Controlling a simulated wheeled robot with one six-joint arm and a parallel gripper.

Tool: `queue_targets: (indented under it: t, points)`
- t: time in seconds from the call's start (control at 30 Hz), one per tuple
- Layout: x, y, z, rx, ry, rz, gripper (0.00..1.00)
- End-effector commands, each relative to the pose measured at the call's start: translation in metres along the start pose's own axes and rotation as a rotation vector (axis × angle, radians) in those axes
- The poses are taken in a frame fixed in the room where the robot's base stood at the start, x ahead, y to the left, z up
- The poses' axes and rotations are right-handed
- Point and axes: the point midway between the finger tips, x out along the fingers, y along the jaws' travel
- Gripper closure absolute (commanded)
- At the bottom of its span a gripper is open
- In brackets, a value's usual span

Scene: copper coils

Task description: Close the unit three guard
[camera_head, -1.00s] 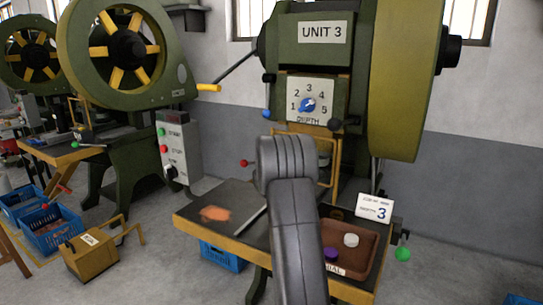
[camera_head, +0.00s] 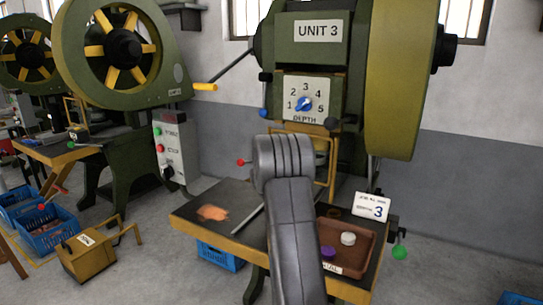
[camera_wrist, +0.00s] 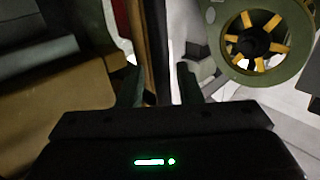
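The Unit 3 press (camera_head: 318,31) stands in front of me, green with a depth dial (camera_head: 304,104) pointing near 3. Its yellow guard frame (camera_head: 331,165) is below the dial, partly hidden behind my arm; I cannot tell its exact position. A red knob (camera_head: 240,161) sticks out to the left of my arm. My gripper is hidden behind my arm in the head view. In the wrist view my gripper (camera_wrist: 159,86) has its two fingers apart, with a dark upright strip behind the gap. Nothing is clearly held.
A table (camera_head: 236,196) in front of the press carries an orange patch, a brown tray (camera_head: 362,262) with a white and a purple disc, and a card marked 3 (camera_head: 371,207). A yellow box (camera_head: 89,254) and blue crates (camera_head: 52,232) are on the left floor.

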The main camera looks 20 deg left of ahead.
Motion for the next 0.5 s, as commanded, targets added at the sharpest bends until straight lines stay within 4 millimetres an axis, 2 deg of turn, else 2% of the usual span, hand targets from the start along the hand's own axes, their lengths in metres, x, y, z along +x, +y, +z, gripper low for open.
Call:
queue_targets:
  t: [0.17,0.5]
  points:
    - [-0.02,0.0,-0.001,0.0,0.0,0.0,0.68]
    - [-0.084,0.0,-0.001,0.0,0.001,0.001,0.68]
